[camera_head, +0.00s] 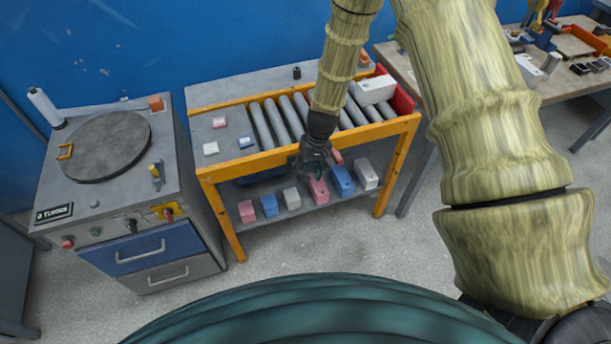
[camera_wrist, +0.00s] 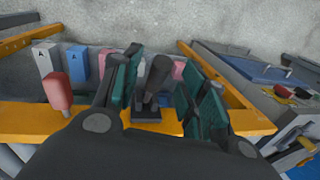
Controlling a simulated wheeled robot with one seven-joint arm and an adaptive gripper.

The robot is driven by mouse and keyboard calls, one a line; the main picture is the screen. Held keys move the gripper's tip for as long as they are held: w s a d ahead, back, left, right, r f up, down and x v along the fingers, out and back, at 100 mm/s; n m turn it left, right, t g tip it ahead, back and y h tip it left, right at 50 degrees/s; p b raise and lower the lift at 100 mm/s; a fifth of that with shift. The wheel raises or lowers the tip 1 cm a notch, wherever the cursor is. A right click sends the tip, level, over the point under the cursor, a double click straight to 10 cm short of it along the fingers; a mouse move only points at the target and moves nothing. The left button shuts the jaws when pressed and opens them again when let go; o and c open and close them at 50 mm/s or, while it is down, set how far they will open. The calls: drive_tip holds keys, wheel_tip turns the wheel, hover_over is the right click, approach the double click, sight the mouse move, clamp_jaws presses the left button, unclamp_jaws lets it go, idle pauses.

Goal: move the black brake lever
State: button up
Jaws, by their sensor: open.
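The black brake lever (camera_wrist: 157,74) rises from a small dark base on the orange front rail (camera_wrist: 88,117) in the wrist view. My gripper (camera_wrist: 162,82) is open, with its two teal-padded fingers on either side of the lever. I see gaps between the pads and the lever, and cannot tell if either finger touches it. In the head view my gripper (camera_head: 314,162) is at the front rail of the roller table and hides the lever.
A red handle (camera_wrist: 57,91) stands on the rail left of my gripper; it also shows in the head view (camera_head: 337,156). Several coloured boxes (camera_head: 318,191) stand on the lower shelf. A turntable cabinet (camera_head: 108,148) is at left, a cluttered bench (camera_head: 546,88) at right.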

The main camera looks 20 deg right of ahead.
sight(307, 175)
drive_tip(key=shift+a+f+p, duration=0.15)
drive_tip(key=shift+f+p, duration=0.1)
drive_tip(key=shift+f, duration=0.65)
drive_tip(key=shift+a+f+p, duration=0.15)
drive_tip(key=shift+f+p, duration=0.1)
drive_tip(key=shift+f, duration=0.65)
drive_tip(key=shift+c, duration=0.2)
clamp_jaws()
drive_tip(key=shift+a, duration=0.1)
